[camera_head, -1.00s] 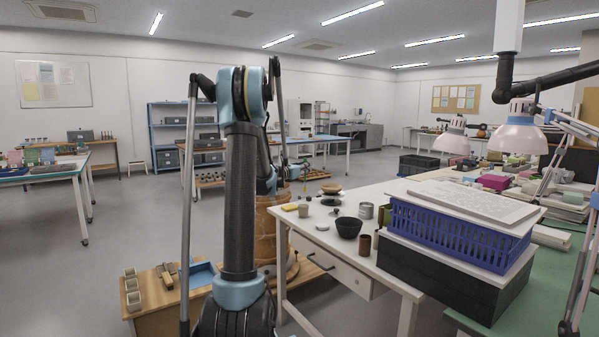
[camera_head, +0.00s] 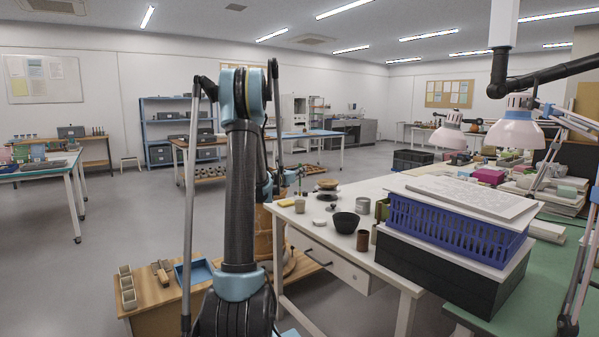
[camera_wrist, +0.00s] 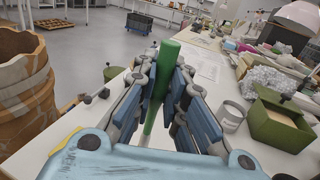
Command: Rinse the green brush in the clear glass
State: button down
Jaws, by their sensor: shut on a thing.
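In the wrist view my gripper (camera_wrist: 166,68) is shut on the green brush (camera_wrist: 160,88). The brush's thick green handle stands upright and slightly tilted between the fingers, with a paler part showing lower down. Its bristles cannot be made out. The gripper is over the white table (camera_wrist: 85,132). I cannot pick out the clear glass for sure in either view. A pale grey cup-like vessel (camera_wrist: 232,114) stands to the right of the fingers, but its material is unclear. In the head view my arm hides most of the gripper.
A large brown pot (camera_wrist: 25,90) stands at the left in the wrist view. A green box (camera_wrist: 280,124) stands at the right. In the head view a dark bowl (camera_head: 346,222), a brown cup (camera_head: 363,240) and a blue crate (camera_head: 455,225) are on the white table.

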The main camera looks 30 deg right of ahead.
aim_at(300, 186)
jog(key=shift+f, duration=3.45)
